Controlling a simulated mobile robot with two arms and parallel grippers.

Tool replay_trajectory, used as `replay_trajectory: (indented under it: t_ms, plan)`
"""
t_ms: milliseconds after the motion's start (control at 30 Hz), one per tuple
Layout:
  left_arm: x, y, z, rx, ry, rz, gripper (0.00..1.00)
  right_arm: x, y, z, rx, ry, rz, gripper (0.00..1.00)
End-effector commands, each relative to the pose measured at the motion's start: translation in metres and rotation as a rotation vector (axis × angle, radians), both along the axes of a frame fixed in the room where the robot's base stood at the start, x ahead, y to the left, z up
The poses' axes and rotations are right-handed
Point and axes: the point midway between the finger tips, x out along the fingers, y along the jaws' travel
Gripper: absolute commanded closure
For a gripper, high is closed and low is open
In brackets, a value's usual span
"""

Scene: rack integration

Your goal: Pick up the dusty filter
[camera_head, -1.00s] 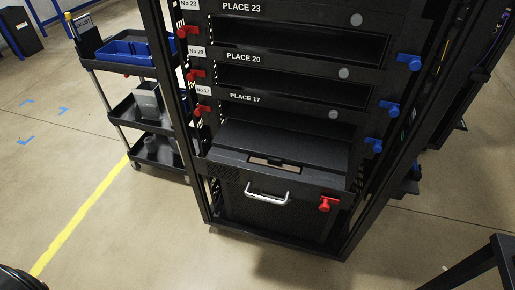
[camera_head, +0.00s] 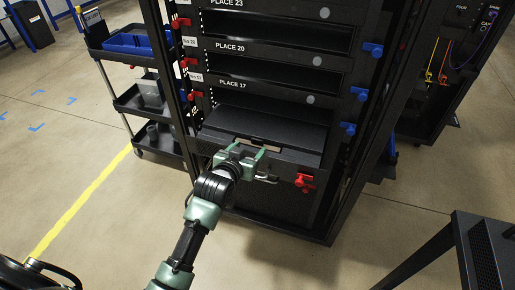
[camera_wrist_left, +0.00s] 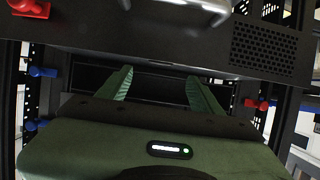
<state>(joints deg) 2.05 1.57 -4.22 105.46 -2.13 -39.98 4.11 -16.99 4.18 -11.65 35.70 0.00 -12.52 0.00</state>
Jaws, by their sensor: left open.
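A dark unit (camera_head: 262,127) sits pulled partly out of the rack below the PLACE 17 row. A recess near its front edge shows a small beige patch (camera_head: 273,150), which may be the dusty filter; I cannot be sure, as the gripper partly covers it. My left gripper (camera_head: 245,155) is at that front edge, over the recess area, above the silver handle (camera_head: 268,179). In the left wrist view its green fingers (camera_wrist_left: 160,88) are apart, with nothing visible between them. No filter can be made out there. My right gripper is out of view.
The rack has red knobs (camera_head: 305,181) and blue knobs (camera_head: 360,93) sticking out. A cart (camera_head: 152,110) with a blue bin (camera_head: 128,43) stands to the left. A dark stand (camera_head: 487,250) is at the lower right. Open floor lies between.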

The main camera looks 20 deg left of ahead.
Motion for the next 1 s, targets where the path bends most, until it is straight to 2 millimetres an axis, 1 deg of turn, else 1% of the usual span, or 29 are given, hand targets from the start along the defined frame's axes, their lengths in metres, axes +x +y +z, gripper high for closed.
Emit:
replay_trajectory:
  t_ms: [167,367,533,633,767,967,1000]
  plan:
    - [0.017,0.0,-0.005,-0.001,-0.003,0.001,0.35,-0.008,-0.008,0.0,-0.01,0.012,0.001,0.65]
    - [0.032,-0.001,-0.013,0.0,0.0,0.0,0.35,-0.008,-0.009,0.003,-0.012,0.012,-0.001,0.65]
    - [0.054,-0.001,-0.021,0.0,-0.001,0.0,0.35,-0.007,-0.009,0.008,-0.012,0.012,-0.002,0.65]
    - [0.065,-0.002,-0.027,0.0,-0.001,0.0,0.35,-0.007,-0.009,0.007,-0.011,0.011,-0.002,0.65]
    - [0.071,-0.002,-0.031,0.0,0.0,0.0,0.35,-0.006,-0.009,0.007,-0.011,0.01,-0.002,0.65]
    - [0.072,-0.002,-0.031,0.001,-0.001,0.0,0.35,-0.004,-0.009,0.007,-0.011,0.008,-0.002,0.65]
    - [0.072,-0.002,-0.031,0.001,-0.001,0.0,0.4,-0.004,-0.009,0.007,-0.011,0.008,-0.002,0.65]
